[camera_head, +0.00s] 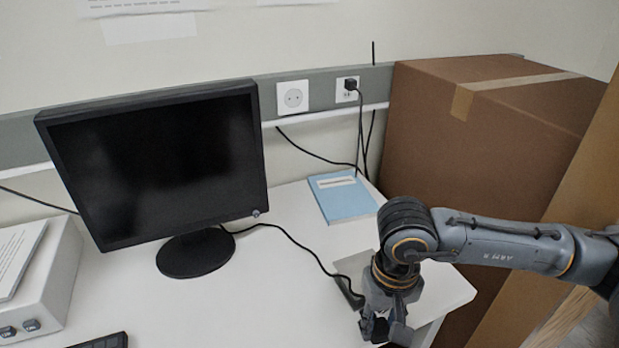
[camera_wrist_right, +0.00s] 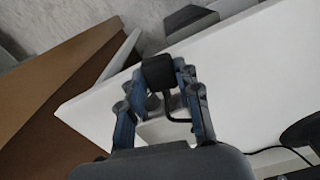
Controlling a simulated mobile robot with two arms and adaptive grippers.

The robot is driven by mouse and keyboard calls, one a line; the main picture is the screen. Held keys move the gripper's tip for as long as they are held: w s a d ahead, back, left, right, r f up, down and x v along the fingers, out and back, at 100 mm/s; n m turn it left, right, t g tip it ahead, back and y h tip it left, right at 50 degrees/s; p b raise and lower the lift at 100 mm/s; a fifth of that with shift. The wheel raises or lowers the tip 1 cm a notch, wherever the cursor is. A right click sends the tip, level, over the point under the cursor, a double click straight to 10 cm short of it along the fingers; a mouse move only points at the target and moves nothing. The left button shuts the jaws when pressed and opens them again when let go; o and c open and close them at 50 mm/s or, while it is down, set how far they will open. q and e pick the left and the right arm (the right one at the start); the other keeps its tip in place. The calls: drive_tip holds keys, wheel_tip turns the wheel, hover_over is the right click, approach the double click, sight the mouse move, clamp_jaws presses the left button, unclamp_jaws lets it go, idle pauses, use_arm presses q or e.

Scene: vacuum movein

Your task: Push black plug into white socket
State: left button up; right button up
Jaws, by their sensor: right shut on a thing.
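The white socket (camera_head: 293,97) is set in the grey wall rail, to the right of the monitor, and is empty. My right gripper (camera_head: 383,328) is low over the desk's front right corner, well apart from the socket. In the right wrist view, my right gripper (camera_wrist_right: 162,95) is shut on the black plug (camera_wrist_right: 158,71), which sits between its fingertips. A black cable (camera_head: 300,246) runs from behind the monitor across the desk to the gripper. In the head view the fingers largely hide the plug. My left gripper does not show.
A monitor (camera_head: 155,165) stands on the white desk (camera_head: 265,300). A blue book (camera_head: 342,198) lies below the sockets. A second outlet (camera_head: 347,90) holds another black plug. A large cardboard box (camera_head: 470,150) stands at the right. The middle of the desk is mostly clear.

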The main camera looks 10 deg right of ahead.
drive_tip(key=w+a+r+n, duration=0.4)
drive_tip(key=a+r+n, duration=0.4)
drive_tip(key=a, duration=0.5)
wheel_tip(320, 180, up, 2)
drive_tip(key=w+a+f+n, duration=0.4)
drive_tip(key=f, duration=0.1)
drive_tip(key=shift+n, duration=0.3)
drive_tip(key=s+d+r+m, duration=0.6)
drive_tip(key=d+r+m, duration=0.2)
drive_tip(key=r, duration=0.2)
